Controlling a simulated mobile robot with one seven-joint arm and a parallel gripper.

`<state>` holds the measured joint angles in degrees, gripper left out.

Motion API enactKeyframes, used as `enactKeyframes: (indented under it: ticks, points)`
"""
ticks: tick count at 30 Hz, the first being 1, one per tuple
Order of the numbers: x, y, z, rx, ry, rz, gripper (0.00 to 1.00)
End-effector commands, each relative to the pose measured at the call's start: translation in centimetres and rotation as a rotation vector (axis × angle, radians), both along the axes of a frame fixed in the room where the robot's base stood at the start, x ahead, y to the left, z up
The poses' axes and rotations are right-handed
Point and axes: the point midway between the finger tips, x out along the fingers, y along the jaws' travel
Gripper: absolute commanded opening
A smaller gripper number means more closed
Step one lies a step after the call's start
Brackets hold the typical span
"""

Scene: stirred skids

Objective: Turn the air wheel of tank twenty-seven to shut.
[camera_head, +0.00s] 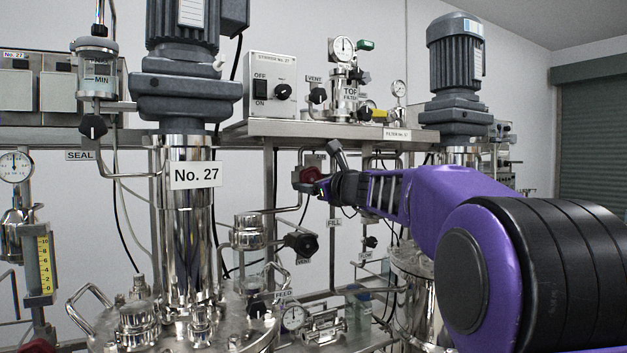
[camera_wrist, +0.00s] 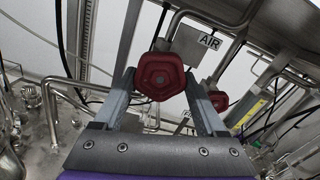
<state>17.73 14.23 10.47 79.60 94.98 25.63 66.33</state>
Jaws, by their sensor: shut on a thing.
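The air wheel (camera_wrist: 160,76) is a dark red, lobed knob, with a plate lettered AIR (camera_wrist: 208,41) beside it in the wrist view. My gripper (camera_wrist: 159,84) has one finger on each side of the wheel and is shut on it. In the head view the red wheel (camera_head: 309,174) sits at the tip of my gripper (camera_head: 322,182), partly covered by it. Tank twenty-seven (camera_head: 187,250) is the steel column and vessel on the left, with a No. 27 sign (camera_head: 196,174). How far the wheel is turned cannot be told.
A second red wheel (camera_wrist: 218,100) is close to the right finger in the wrist view. Steel pipes run around the wheel. The stirrer switch box (camera_head: 271,84) is above.

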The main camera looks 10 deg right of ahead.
Motion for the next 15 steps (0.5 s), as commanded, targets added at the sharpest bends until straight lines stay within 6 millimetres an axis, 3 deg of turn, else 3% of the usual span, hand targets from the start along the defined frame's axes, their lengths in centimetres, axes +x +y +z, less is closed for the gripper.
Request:
enactKeyframes:
  ticks: [15]
  points:
    - [-0.01,0.05,-0.01,0.056,0.017,0.000,0.18]
